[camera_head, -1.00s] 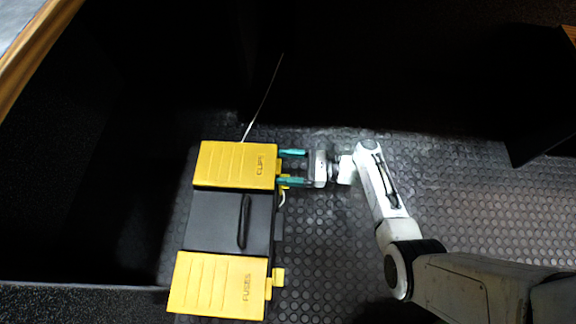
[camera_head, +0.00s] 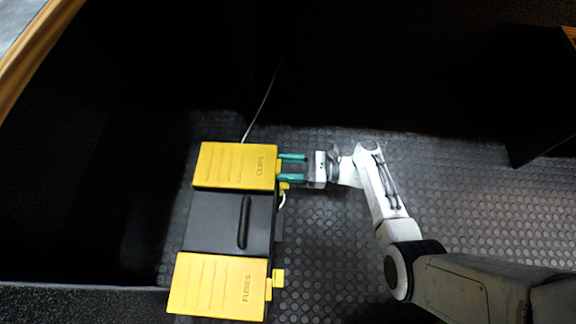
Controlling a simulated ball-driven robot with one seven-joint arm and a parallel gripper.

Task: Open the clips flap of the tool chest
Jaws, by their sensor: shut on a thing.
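The tool chest has a dark middle lid (camera_head: 215,222) with a long handle, and it lies on the floor at the left of centre. Its yellow clips flap (camera_head: 235,165), marked CLIPS, is at the far end and looks closed. My gripper (camera_head: 284,168), with teal fingers, is at the right edge of the clips flap. Its fingers are closed in on something at that edge; the gripped part is small and partly hidden by the fingers. A bit of yellow latch (camera_head: 284,186) shows just below the lower finger.
The yellow fuses flap (camera_head: 217,286) at the near end is closed, with a yellow latch (camera_head: 277,279) on its right. A thin pale cable (camera_head: 262,108) runs up behind the chest. Dark walls stand left and behind. Studded floor (camera_head: 480,200) is free to the right.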

